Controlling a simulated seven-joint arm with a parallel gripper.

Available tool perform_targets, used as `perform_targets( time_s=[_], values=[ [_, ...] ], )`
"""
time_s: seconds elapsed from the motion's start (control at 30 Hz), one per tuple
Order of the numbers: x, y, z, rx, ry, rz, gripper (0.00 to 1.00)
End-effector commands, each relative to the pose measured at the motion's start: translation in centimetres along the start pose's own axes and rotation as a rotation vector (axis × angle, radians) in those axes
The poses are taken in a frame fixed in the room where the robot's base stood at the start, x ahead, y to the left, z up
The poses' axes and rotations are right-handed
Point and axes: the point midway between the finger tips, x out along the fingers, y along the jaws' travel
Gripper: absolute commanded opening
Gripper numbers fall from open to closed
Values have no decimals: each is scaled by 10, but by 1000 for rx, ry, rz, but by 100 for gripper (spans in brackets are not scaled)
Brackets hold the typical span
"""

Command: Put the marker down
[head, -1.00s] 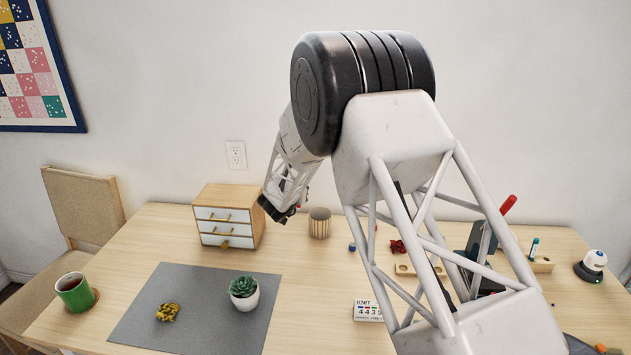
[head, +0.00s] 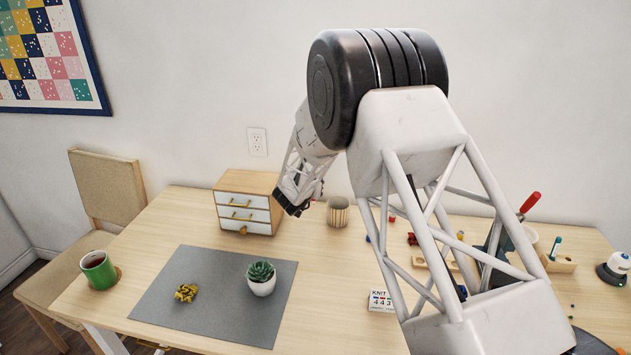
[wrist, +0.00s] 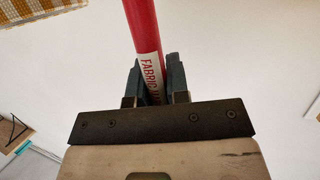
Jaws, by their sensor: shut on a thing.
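The marker (wrist: 143,35) is red with a white label band reading "FABRIC" and part of a further letter. In the wrist view my gripper (wrist: 155,75) is shut on it, with dark fingers on either side of the label end. The marker extends past the fingers to the top edge of the picture. In the head view my gripper (head: 293,207) is small and dark, in front of the right side of the drawer cabinet (head: 248,203). I cannot make out the marker in the head view. Its other end is out of the wrist view.
A ribbed cup (head: 338,212) stands just right of my gripper. A grey mat (head: 215,310) holds a potted succulent (head: 261,279) and a yellow bow (head: 186,292). A green mug (head: 98,270) stands left. A number block (head: 381,301) and several small items lie right. Bare tabletop lies between mat and block.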

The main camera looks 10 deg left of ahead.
Motion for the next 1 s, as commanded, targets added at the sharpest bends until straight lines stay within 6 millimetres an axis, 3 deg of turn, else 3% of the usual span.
perform_targets(
  time_s=[0.6,1.0],
  values=[
    [14,0,45,-1,0,0,0],
    [16,0,52,1,0,0,0]
  ],
)
